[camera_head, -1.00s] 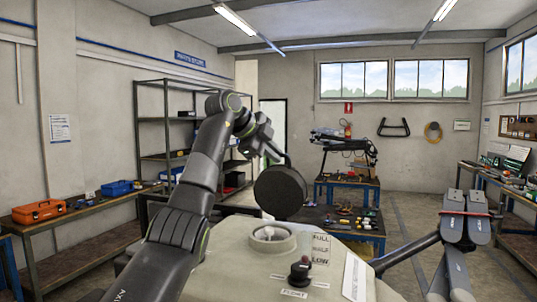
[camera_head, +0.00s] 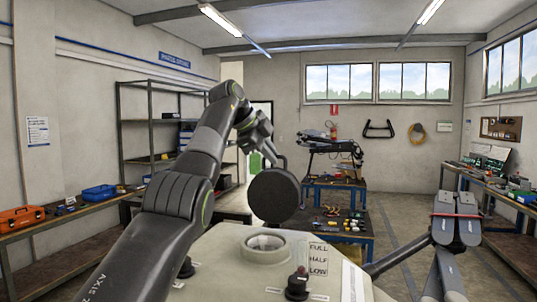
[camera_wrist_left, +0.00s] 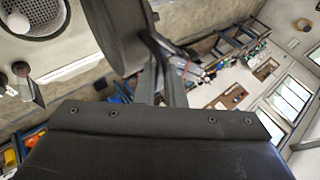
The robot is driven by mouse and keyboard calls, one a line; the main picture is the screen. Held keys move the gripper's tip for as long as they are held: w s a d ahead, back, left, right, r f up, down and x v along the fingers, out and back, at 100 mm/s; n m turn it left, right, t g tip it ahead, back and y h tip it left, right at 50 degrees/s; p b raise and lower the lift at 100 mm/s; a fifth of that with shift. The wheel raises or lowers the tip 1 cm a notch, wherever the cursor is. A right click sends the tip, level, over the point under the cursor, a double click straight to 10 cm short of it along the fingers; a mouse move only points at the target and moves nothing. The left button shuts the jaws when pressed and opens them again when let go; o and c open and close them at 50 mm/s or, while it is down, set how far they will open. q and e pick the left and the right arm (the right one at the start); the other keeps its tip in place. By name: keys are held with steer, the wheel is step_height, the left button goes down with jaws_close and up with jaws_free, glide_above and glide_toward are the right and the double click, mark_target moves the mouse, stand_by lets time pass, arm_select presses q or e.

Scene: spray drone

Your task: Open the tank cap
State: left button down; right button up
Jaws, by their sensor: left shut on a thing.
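The round black tank cap (camera_head: 273,197) is off the tank, hanging nearly upright in the air just above and behind the open filler neck. My left gripper (camera_head: 281,160) is shut on the cap near its upper edge; the fingers (camera_wrist_left: 165,75) also show in the left wrist view beside the cap (camera_wrist_left: 116,32). The pale spray tank (camera_head: 218,255) stands in front of me, with its round opening (camera_head: 266,243) uncovered. A mesh strainer (camera_wrist_left: 35,14) shows inside the opening in the left wrist view. My right gripper is not in view.
A black knob (camera_head: 299,279) stands on the tank top near the front. Folded drone arms (camera_head: 455,225) lie to the right. Behind the tank is a blue workbench (camera_head: 345,222) with small parts. Open floor lies to the right.

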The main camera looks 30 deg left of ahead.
arm_select(q)
steer(key=shift+r, duration=0.15)
steer(key=c, duration=1.5)
jaws_free()
steer(key=shift+s, duration=0.15)
steer(key=v, duration=1.7)
steer(key=shift+s+a+r, duration=0.1)
steer(key=shift+s+r, duration=0.05)
steer(key=shift+s, duration=0.05)
